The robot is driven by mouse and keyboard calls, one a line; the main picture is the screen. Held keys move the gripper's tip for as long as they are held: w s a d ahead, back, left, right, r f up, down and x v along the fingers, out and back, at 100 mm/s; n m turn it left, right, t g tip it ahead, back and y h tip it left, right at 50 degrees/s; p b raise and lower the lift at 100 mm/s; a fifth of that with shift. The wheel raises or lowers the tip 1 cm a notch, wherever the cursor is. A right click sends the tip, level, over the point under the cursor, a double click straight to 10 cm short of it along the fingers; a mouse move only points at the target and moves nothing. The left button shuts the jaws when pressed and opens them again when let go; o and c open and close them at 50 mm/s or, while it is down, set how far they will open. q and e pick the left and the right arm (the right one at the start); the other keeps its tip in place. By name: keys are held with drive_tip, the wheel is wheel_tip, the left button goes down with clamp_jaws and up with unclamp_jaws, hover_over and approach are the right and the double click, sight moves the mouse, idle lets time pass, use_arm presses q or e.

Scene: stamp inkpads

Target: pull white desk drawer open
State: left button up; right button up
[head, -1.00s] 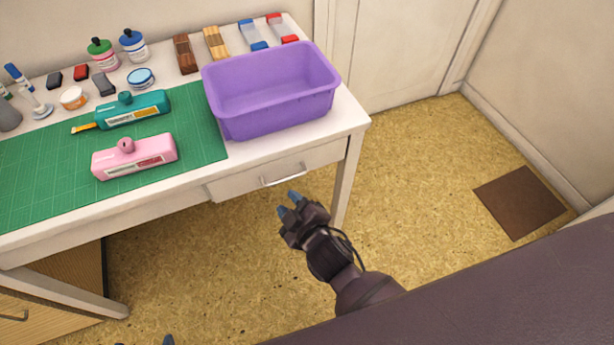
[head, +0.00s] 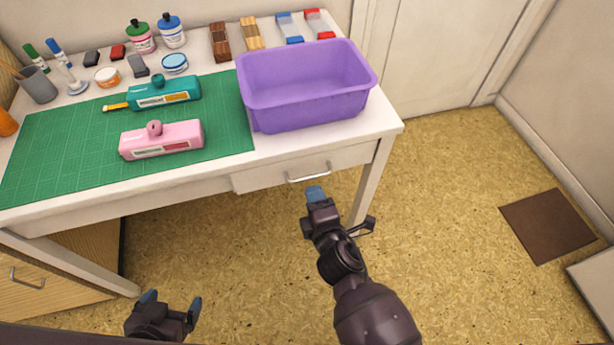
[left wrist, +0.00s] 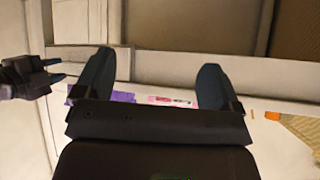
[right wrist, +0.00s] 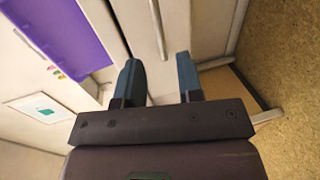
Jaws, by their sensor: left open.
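The white desk (head: 390,120) has a drawer (head: 262,178) below its top. The drawer looks shut, its front level with the desk edge, and carries a silver bar handle (head: 308,173). My right gripper (head: 315,193) is just below and in front of the handle. In the right wrist view my right gripper (right wrist: 158,75) is open and empty, and the handle (right wrist: 158,28) lies ahead, in line with the gap between the fingers, apart from the tips. My left gripper (head: 172,300) is open and empty, low over the floor; its spread fingers show in the left wrist view (left wrist: 155,80).
A purple bin (head: 305,95) stands on the desk above the drawer. A green mat (head: 70,150) holds a teal (head: 165,95) and a pink inkpad (head: 162,140). A wooden cabinet (head: 50,285) is below left. The floor (head: 240,270) before the drawer is clear.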

sight(306, 178)
drive_tip(key=shift+b+x, duration=0.7)
drive_tip(key=shift+x, duration=3)
clamp_jaws()
